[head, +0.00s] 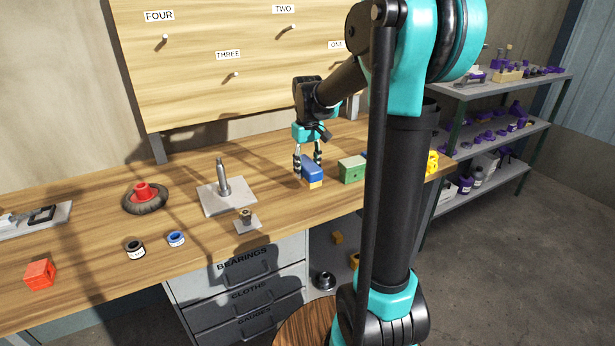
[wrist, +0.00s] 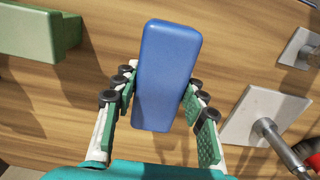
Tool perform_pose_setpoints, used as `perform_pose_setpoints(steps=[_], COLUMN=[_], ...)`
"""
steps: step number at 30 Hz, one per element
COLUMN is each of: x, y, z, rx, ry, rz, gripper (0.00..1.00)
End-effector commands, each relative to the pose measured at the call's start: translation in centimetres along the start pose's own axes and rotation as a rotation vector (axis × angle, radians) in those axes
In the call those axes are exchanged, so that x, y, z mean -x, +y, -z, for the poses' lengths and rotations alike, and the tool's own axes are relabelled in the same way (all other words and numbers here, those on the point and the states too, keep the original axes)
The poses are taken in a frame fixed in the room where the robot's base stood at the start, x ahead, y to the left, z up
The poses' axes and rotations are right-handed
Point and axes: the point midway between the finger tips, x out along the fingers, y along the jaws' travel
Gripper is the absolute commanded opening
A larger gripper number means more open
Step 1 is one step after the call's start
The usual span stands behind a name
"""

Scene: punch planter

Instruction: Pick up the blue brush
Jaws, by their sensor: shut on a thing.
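The blue brush (head: 312,172) is a blue block with a tan underside, near the middle of the wooden workbench in the head view. My gripper (head: 308,163) points down over it with one finger on each side, shut on it. In the wrist view the brush's smooth blue top (wrist: 166,70) lies between the two fingers of my gripper (wrist: 158,92), slightly tilted. The underside is hidden in the wrist view. I cannot tell whether the brush touches the bench or is just above it.
A green block (head: 352,170) stands close to the right of the brush. A metal plate with an upright post (head: 225,192) is to the left, with a red-hubbed wheel (head: 145,198) beyond. A pegboard (head: 200,90) rises behind. The bench's front strip below the brush is clear.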

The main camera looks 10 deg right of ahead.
Motion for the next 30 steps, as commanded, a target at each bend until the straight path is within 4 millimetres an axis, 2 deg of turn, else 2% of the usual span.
perform_pose_setpoints(steps=[9, 15, 22, 30], x=[8.9, 13.1, 15.7, 16.1], y=[0.0, 0.0, 0.0, 0.0], z=[-0.1, 0.0, 0.0, 0.0], rx=[0.000, 0.000, 0.000, 0.000], ry=[0.000, 0.000, 0.000, 0.000], rz=[0.000, 0.000, 0.000, 0.000], gripper=[0.09, 0.09, 0.09, 0.09])
